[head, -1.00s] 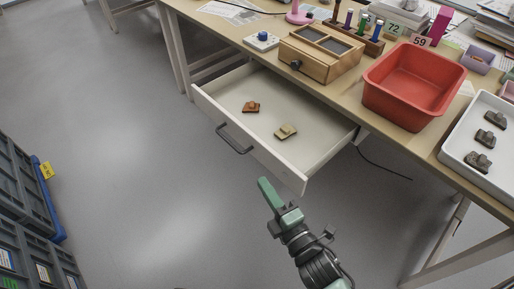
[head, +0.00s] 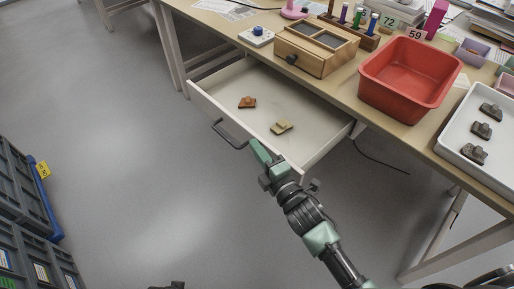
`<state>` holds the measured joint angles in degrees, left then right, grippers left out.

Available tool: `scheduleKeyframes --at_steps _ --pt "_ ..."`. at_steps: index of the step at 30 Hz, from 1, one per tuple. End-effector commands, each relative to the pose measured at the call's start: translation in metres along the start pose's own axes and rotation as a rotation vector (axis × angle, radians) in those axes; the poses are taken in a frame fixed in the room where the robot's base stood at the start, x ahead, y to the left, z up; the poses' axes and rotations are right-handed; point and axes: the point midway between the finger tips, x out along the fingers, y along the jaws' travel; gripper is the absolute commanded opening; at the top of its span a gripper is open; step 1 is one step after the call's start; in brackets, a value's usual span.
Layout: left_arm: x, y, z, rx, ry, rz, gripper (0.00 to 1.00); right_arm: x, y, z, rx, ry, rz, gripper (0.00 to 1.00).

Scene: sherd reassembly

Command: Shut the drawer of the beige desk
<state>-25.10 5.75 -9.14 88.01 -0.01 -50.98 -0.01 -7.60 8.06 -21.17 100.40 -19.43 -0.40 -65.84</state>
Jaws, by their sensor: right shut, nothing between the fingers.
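The beige desk (head: 218,27) stands at the upper right of the head view. Its white drawer (head: 213,91) is pulled out, with a dark bar handle (head: 228,134) on its front. An orange-brown sherd (head: 247,102) and a tan sherd (head: 281,127) lie inside on the drawer floor. My right gripper (head: 259,150) is shut and empty. Its green fingertips are at the drawer front, just right of the handle, and overlap the front panel in the picture; I cannot tell whether they touch it. My left gripper is not clearly in view.
On the desk are a wooden box (head: 312,52), a red bin (head: 408,82), a white tray (head: 460,137) with dark sherds, and a blue-knobbed device (head: 257,37). Dark crates (head: 22,205) stand at the left. The grey floor before the drawer is clear.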

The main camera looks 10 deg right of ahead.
Motion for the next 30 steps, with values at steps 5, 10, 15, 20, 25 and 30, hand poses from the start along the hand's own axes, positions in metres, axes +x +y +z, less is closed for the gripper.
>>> scheduleKeyframes --at_steps 5,10,15,20,25,30 --pt "0.000 0.000 0.000 0.000 0.000 0.000 0.32 0.000 0.000 0.000 0.000 0.000 0.000 0.00" --pt "-0.001 0.000 -0.001 0.000 0.002 0.000 0.32 0.001 0.000 0.006 -0.003 0.000 0.000 0.00" --pt "0.002 0.000 0.004 0.001 0.001 0.000 0.32 0.006 0.001 0.027 -0.006 -0.001 0.000 0.00" --pt "0.011 0.000 0.013 0.003 -0.008 0.001 0.32 0.015 0.001 0.062 -0.009 -0.003 -0.001 0.00" --pt "0.017 0.001 0.019 0.005 -0.018 0.002 0.32 0.026 0.001 0.105 -0.009 -0.003 0.001 0.00" --pt "0.004 0.004 -0.002 0.000 0.010 0.006 0.32 0.036 -0.001 0.147 -0.008 -0.004 0.000 0.00"
